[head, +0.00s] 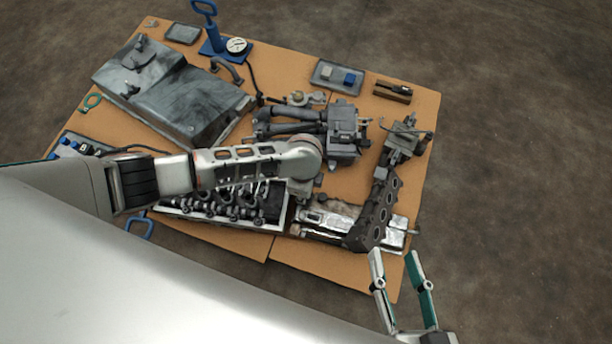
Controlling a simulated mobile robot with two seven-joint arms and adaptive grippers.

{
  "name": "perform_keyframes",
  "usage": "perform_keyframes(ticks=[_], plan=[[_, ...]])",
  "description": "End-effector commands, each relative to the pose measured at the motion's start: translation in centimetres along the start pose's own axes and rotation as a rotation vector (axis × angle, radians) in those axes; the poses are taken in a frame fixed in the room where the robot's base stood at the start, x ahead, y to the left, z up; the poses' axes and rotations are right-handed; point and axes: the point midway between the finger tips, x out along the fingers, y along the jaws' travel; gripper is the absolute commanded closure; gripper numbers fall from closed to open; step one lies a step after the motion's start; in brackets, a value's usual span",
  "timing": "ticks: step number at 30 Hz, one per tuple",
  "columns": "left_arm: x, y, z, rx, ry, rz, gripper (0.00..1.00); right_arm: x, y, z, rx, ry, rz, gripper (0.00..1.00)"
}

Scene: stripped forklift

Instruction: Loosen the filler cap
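I cannot pick out the filler cap for certain. A big grey casing (172,88) lies at the back left of the table, with a small raised piece (141,41) at its far end; I cannot tell whether that is the cap. A silver cover (328,217) lies near the front, partly behind a dark manifold-like part (374,212). My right gripper (398,258) is open and empty, fingers apart, at the table's front right edge. My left arm reaches in over the middle of the table; its gripper does not show past the rounded wrist end.
The tan table (335,275) also bears a cylinder head (230,206), a grey valve block (343,132), a blue stand with a dial (236,45), a tray with a blue block (337,76) and a wooden block (392,91). Bare floor (520,160) lies to the right.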

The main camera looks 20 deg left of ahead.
Motion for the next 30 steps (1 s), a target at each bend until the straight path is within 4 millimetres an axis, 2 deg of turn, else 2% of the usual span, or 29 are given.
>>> perform_keyframes(ticks=[2, 11, 12, 14, 23, 30], plan=[[0.7, 0.2, 0.0, 0.0, 0.0, 0.003, 0.75, 0.1, -0.3, 0.3, 0.029, 0.0, -0.004, 0.6], [0.5, -0.2, -0.1, 0.0, 0.002, -0.004, 0.75, 0.1, -0.5, 0.1, 0.042, 0.008, -0.007, 0.6], [0.5, -0.2, -0.1, 0.0, 0.002, -0.004, 0.85, 0.1, -0.5, 0.1, 0.042, 0.007, -0.007, 0.6], [0.5, -0.2, -0.1, 0.0, 0.002, -0.004, 1.0, 0.1, -0.5, 0.1, 0.041, 0.007, -0.007, 0.6], [0.4, -0.2, -0.1, -0.008, 0.002, -0.004, 1.0, 0.1, -0.5, -0.1, 0.035, 0.01, -0.007, 0.6], [0.0, -0.5, -0.2, -0.085, 0.003, -0.009, 1.0, 0.0, 0.1, -1.4, -0.044, 0.017, 0.005, 0.6]])
